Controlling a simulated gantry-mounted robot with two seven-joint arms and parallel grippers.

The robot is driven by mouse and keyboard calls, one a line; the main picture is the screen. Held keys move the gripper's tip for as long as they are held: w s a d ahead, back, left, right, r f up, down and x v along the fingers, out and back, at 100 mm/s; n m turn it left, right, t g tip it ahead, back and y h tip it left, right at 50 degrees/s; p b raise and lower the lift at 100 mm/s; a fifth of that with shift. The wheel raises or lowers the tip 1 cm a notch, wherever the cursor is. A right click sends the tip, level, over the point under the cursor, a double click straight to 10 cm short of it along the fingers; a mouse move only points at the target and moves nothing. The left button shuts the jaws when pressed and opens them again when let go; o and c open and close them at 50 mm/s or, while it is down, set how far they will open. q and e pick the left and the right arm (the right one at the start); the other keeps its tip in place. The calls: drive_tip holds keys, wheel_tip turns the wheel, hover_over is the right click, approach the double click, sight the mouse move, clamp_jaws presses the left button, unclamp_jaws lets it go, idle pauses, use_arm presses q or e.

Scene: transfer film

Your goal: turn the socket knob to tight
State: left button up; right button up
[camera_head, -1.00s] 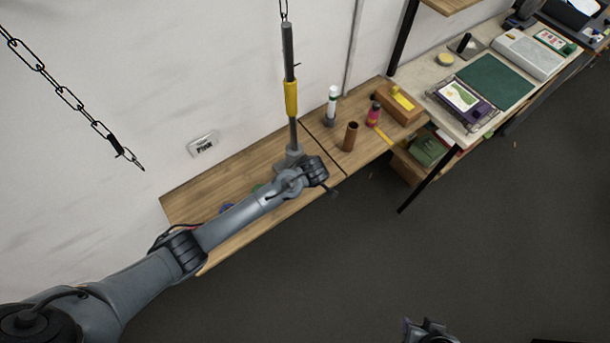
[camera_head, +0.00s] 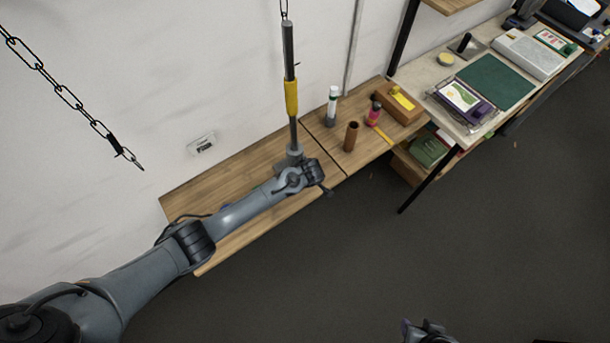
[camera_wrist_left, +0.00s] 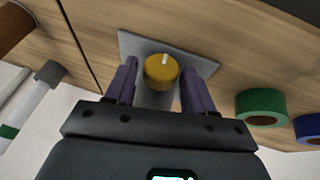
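The yellow knob (camera_wrist_left: 160,72) with a white mark on its top shows in the left wrist view, in front of a grey plate (camera_wrist_left: 205,68). A grey cylinder adjoins it, partly hidden by my gripper. My left gripper (camera_wrist_left: 159,80) has its two purple fingers apart, one on each side of the knob, with visible gaps. In the head view my left wrist hides the knob; the grey socket (camera_head: 294,153) holds an upright grey pole (camera_head: 289,75) with a yellow sleeve (camera_head: 291,97). Part of my right gripper (camera_head: 428,331) shows at the bottom edge; its fingers are unclear.
A green roll (camera_wrist_left: 261,107) and a blue roll (camera_wrist_left: 308,129) lie on the wooden bench (camera_head: 215,185). A brown cylinder (camera_head: 351,136), a white bottle (camera_head: 332,105) and a wooden box (camera_head: 400,103) stand right of the socket. A chain (camera_head: 65,93) hangs at left. Open floor lies in front.

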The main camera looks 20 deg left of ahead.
use_arm(q)
drive_tip(key=c, duration=0.8)
drive_tip(key=shift+d, duration=0.1)
drive_tip(key=shift+w+g+y+b, duration=0.15)
drive_tip(key=shift+g+y+b, duration=0.15)
drive_tip(key=shift+g+b, duration=0.25)
drive_tip(key=shift+w+d+f+m+g+y+b, duration=0.15)
drive_tip(key=shift+m+g+y+b, duration=0.15)
drive_tip(key=shift+g+b, duration=0.35)
drive_tip(key=g+b, duration=0.1)
drive_tip(key=b, duration=0.1)
drive_tip(key=g+y+b, duration=0.1)
drive_tip(key=b, duration=0.2)
drive_tip(key=shift+w+f+m+g+y, duration=0.15)
drive_tip(key=shift+m+g+y, duration=0.15)
drive_tip(key=shift+r+g+b, duration=0.2)
drive_tip(key=shift+g+b, duration=0.1)
drive_tip(key=shift+b, duration=0.5)
drive_tip(key=shift+y, duration=0.3)
